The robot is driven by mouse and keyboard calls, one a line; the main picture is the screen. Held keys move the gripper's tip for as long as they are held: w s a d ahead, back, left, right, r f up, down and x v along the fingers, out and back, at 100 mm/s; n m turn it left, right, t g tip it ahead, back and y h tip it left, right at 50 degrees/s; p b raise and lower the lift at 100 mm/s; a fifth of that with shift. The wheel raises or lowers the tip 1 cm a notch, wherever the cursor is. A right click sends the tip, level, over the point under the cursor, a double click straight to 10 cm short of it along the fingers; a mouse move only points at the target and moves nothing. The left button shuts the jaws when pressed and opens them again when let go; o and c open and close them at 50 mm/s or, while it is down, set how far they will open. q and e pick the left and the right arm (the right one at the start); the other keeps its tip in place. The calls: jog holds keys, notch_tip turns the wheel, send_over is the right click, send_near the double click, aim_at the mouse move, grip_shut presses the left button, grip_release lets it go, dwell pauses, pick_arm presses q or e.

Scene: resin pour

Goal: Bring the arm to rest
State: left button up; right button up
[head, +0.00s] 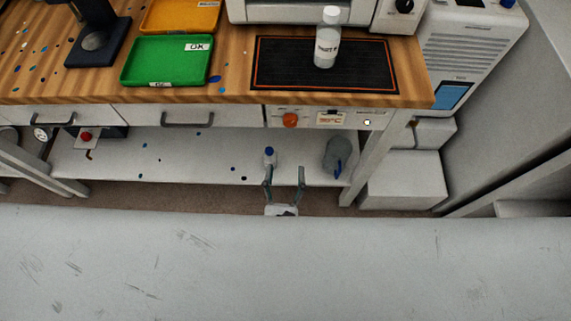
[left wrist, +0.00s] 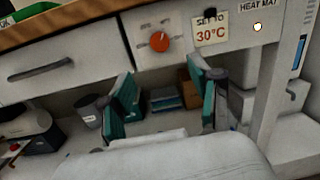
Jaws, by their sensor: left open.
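My left gripper (head: 284,186) is open and empty in the head view, low in front of the bench, below the worktop and near the lower shelf. In the left wrist view its two teal-padded fingers (left wrist: 165,98) stand apart with nothing between them. A white bottle with a label (head: 326,45) stands upright on the black heat mat (head: 273,70) on the worktop, apart from the gripper. My right gripper is not in either view.
The wooden worktop (head: 60,87) carries a green tray (head: 135,62) and an orange tray (head: 165,18). The heat mat control panel (left wrist: 178,38) is above the gripper.

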pick_arm(q)
jog(key=s+a+f+n+g+y, duration=0.25)
jog(key=a+f+n+g, duration=0.35)
jog(key=f, duration=0.8)
jog(key=s+a+f+n+g+y, duration=0.1)
jog(key=s+a+f+n+g, duration=0.2)
jog(key=a+f+n+g, duration=0.75)
jog(key=s+a+f+n+g+h, duration=0.1)
jog(key=s+a+f+n, duration=0.2)
jog(key=s+f+n, duration=0.5)
jog(key=s+a+f+n+h, duration=0.1)
jog(key=s+a+f+n, duration=0.2)
jog(key=s+f+n, duration=0.5)
jog(key=s+n, duration=0.1)
jog(key=s, duration=0.5)
jog(key=shift+f+g, duration=0.2)
jog(key=shift+g, duration=0.15)
